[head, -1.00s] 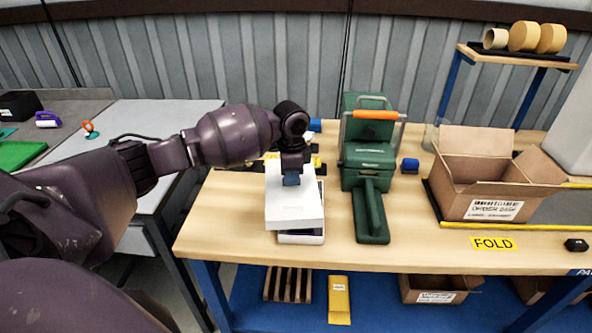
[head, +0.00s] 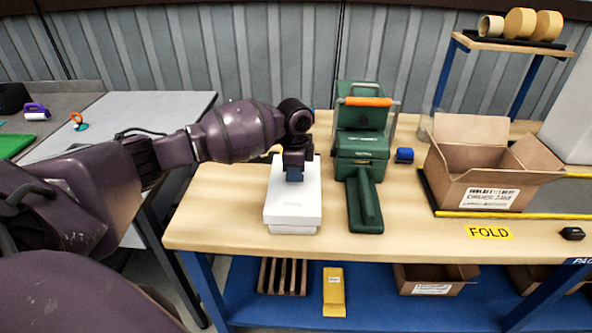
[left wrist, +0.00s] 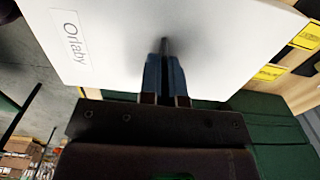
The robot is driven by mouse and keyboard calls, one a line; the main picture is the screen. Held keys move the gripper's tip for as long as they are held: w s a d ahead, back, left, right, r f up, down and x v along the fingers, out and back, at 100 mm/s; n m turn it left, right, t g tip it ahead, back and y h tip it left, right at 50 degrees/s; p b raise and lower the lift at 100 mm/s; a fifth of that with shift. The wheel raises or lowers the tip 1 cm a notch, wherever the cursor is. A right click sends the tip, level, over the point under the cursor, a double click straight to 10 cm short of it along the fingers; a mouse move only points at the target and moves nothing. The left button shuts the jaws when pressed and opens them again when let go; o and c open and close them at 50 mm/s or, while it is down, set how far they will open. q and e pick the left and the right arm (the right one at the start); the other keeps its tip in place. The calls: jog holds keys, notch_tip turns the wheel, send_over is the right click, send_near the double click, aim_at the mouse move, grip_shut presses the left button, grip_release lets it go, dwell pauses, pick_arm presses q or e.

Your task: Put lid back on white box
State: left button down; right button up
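The white lid (head: 293,204) lies over the white box (head: 291,230) on the wooden workbench and lines up with it. Only a strip of the box's front shows below the lid. My left gripper (head: 294,174) points down at the lid's top, towards its far part. Whether the lid is fully seated all round cannot be told. My right gripper is not in view.
A green machine (head: 361,150) with an orange handle stands just right of the box. Further right are a small blue object (head: 404,155), an open cardboard carton (head: 490,185) and a yellow FOLD label (head: 489,232). Bare bench lies in front of the box.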

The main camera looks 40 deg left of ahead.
aim_at(295, 183)
pick_arm(q)
jog(key=shift+f, duration=1.95)
jog(key=shift+f, duration=0.2)
jog(key=c, duration=1.2)
grip_release()
jog(key=shift+c, duration=0.2)
